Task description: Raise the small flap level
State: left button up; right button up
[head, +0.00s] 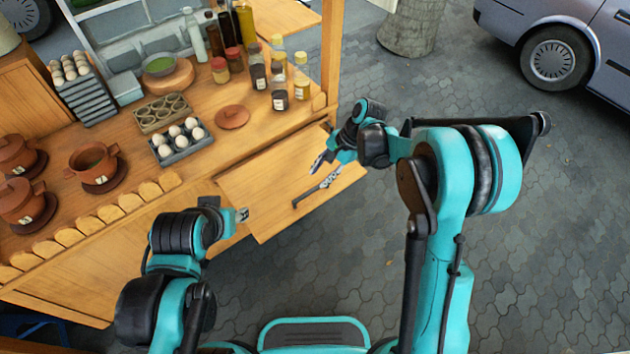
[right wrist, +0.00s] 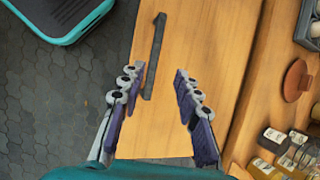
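The small flap (head: 265,185) is a light wooden panel with a dark bar handle (head: 300,200), sticking out from the front of the wooden counter. Its exact tilt is hard to tell. In the right wrist view the flap (right wrist: 180,50) and its handle (right wrist: 154,60) lie beyond my fingers. My right gripper (head: 325,172) is open and empty over the flap, close to the handle; its spread fingers (right wrist: 160,80) show in the right wrist view, and contact cannot be told. My left gripper (head: 241,214) is near the flap's left edge; its fingers are mostly hidden.
The counter holds egg trays (head: 180,140), clay pots (head: 95,162), a brown lid (head: 232,117) and several jars and bottles (head: 279,95). A wooden post (head: 331,50) rises at its right corner. Paved ground (head: 520,200) is clear on the right; a car (head: 570,45) stands behind.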

jog(key=v, duration=0.6)
jog(key=shift+d+r, duration=0.2)
jog(key=shift+r, duration=0.15)
jog(key=shift+w, duration=0.1)
jog(key=s+d+r+n+t+h, duration=0.1)
jog(key=s+d+r+n+t, duration=0.1)
jog(key=s, duration=0.4)
jog(key=s+d+r+n+t+h, duration=0.2)
jog(key=s+d+n+t, duration=0.1)
jog(key=s, duration=0.4)
jog(key=s+d+r+n+t+h, duration=0.2)
jog(key=s+d+n, duration=0.3)
jog(key=s+d, duration=0.1)
jog(key=shift+s+d+r+t, duration=0.3)
jog(key=shift+s+r, duration=0.05)
jog(key=shift+s, duration=0.2)
